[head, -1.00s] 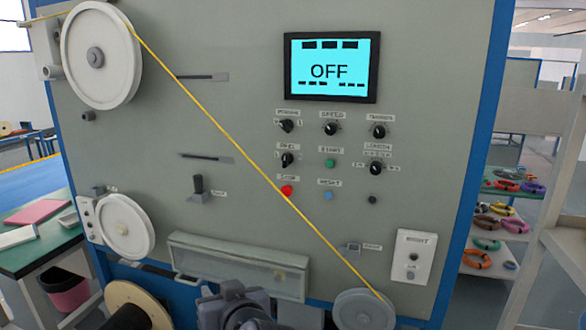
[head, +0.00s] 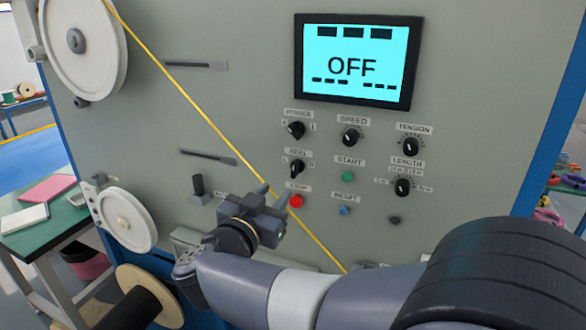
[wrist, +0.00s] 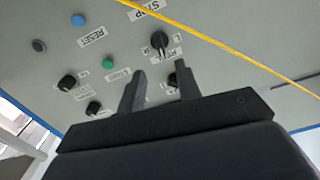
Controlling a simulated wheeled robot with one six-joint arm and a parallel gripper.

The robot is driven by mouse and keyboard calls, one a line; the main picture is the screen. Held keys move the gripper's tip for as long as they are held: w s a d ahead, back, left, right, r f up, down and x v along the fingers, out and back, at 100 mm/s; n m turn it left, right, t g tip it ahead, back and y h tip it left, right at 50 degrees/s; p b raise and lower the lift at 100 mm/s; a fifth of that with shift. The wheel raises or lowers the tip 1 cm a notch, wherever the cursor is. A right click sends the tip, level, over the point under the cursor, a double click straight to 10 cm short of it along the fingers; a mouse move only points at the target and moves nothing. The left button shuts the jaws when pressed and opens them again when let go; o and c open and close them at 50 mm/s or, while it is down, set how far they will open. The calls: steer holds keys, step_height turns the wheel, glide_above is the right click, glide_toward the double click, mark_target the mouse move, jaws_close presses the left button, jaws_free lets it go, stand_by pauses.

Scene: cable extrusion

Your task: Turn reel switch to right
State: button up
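The reel switch (head: 297,168) is a small black knob with L and R marks on the grey panel, below the power knob (head: 295,130) and above the red stop button (head: 296,201). I cannot tell clearly which way it points. My gripper (head: 275,190) is in front of the panel, just below and left of the reel switch, apart from it and empty. In the wrist view, which is upside down, my gripper's fingers (wrist: 161,70) are spread open. The reel switch (wrist: 159,42) shows just beyond the fingertips, with nothing between them.
A yellow cable (head: 190,95) runs diagonally across the panel, close behind my gripper. The start button (head: 348,176), speed knob (head: 350,137) and length knob (head: 402,186) lie to the right. The screen (head: 356,64) reads OFF.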

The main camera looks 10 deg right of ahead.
mark_target(293, 171)
steer(key=p+x, duration=0.1)
steer(key=x, duration=0.8)
steer(key=shift+w+d, duration=0.1)
steer(key=shift+w, duration=0.05)
steer(key=shift+c, duration=0.4)
jaws_close()
